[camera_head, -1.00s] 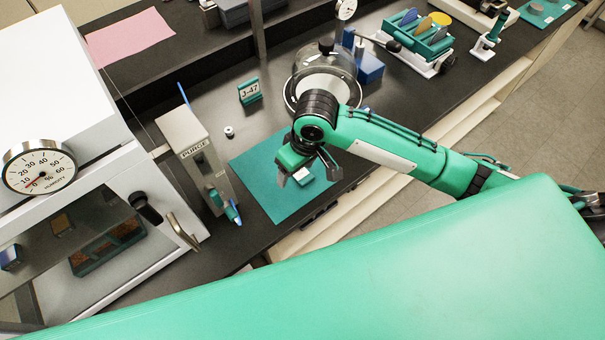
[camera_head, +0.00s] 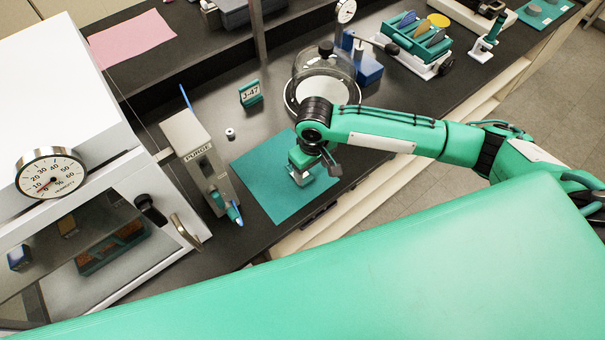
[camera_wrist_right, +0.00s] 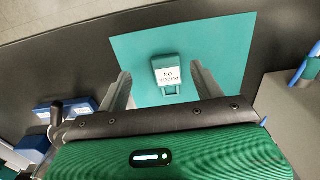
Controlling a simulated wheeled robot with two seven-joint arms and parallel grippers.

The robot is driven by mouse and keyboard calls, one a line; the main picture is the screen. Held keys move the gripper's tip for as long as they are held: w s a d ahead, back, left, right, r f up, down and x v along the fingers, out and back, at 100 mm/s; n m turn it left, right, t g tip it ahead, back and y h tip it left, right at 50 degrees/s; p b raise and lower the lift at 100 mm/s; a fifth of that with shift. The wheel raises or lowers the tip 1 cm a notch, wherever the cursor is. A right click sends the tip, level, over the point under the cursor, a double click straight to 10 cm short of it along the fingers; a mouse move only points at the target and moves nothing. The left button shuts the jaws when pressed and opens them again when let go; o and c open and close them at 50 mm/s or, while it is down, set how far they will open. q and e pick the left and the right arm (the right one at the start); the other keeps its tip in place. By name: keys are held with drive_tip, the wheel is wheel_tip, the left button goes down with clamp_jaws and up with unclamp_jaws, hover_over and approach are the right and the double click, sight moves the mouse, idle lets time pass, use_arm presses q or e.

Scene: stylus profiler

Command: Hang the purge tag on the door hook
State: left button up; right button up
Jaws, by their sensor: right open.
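The teal tag (camera_wrist_right: 168,74) lies on a teal mat (camera_wrist_right: 120,45). Its white label reads "NO" above a second word too small to read. In the right wrist view it sits beyond and between the spread fingers of my right gripper (camera_wrist_right: 161,70), which is open and empty. In the head view my right gripper (camera_head: 305,172) is over the mat (camera_head: 262,172), largely covering the tag. The white cabinet door at left carries a black knob (camera_head: 150,209) and a curved metal piece (camera_head: 185,233); I cannot tell which is the hook. My left gripper is not in view.
A grey box labelled PURGE (camera_head: 197,155) stands between cabinet and mat. A J-47 sign (camera_head: 250,93) and a glass-domed dish (camera_head: 325,85) stand behind the mat. A teal rack (camera_head: 420,40) is at the back right. The bench's front edge runs close to the mat.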

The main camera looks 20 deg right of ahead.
sight(309, 184)
drive_tip(key=shift+a+f+p, duration=0.15)
drive_tip(key=shift+f+p, duration=0.35)
drive_tip(key=f, duration=0.1)
drive_tip(key=f+p, duration=0.1)
drive_tip(key=f, duration=0.1)
drive_tip(key=shift+a+f, duration=0.25)
drive_tip(key=shift+w+f+p, duration=0.1)
drive_tip(key=shift+f+p, duration=0.2)
drive_tip(key=shift+f, duration=0.2)
drive_tip(key=shift+c, duration=0.2)
drive_tip(key=c, duration=1)
